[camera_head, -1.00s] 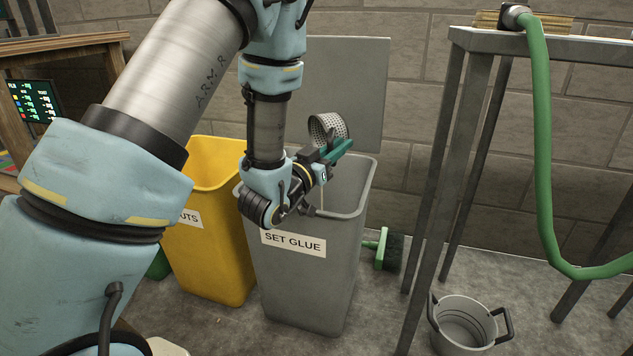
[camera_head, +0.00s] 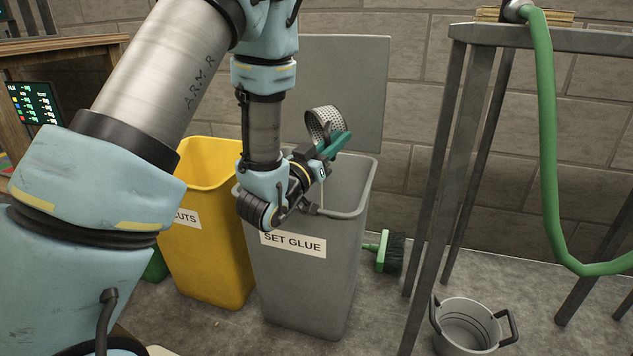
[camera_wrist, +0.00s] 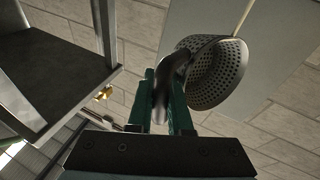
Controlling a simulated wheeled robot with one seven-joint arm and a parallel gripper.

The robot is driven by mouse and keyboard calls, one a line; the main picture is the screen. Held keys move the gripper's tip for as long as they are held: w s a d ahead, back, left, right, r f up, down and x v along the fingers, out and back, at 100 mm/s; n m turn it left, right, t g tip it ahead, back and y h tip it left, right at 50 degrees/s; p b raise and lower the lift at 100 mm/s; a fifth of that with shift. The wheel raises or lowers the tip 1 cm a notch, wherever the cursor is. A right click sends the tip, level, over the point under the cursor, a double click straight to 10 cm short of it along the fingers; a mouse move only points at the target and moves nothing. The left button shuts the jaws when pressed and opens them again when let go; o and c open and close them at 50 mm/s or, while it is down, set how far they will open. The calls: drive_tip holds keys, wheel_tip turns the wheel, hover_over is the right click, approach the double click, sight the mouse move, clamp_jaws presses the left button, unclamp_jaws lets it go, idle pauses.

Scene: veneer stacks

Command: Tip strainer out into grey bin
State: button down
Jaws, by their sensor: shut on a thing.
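The strainer (camera_head: 325,121) is a perforated metal cup, held above the grey bin (camera_head: 305,275) labelled SET GLUE. It is tipped on its side, with its open mouth partly visible. My gripper (camera_head: 333,145) is shut on its dark handle, which shows between the green jaws in the wrist view (camera_wrist: 167,92). The perforated cup (camera_wrist: 222,75) is right of the jaws there. A thin pale strand (camera_wrist: 243,16) shows at its rim; a pale line (camera_head: 322,194) also hangs below the gripper in the head view. The strainer's contents and the bin's inside are mostly hidden.
The grey bin's lid (camera_head: 345,85) stands raised behind it. A yellow bin (camera_head: 210,260) stands left, close beside it. A green brush (camera_head: 383,250) lies right of the grey bin. A metal bucket (camera_head: 468,327) and a metal table (camera_head: 590,42) with a green hose are further right.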

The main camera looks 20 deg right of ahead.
drive_tip(key=shift+a+r+n+t+h+b, duration=0.4)
drive_tip(key=shift+r+t+b, duration=0.15)
drive_tip(key=shift+b, duration=0.5)
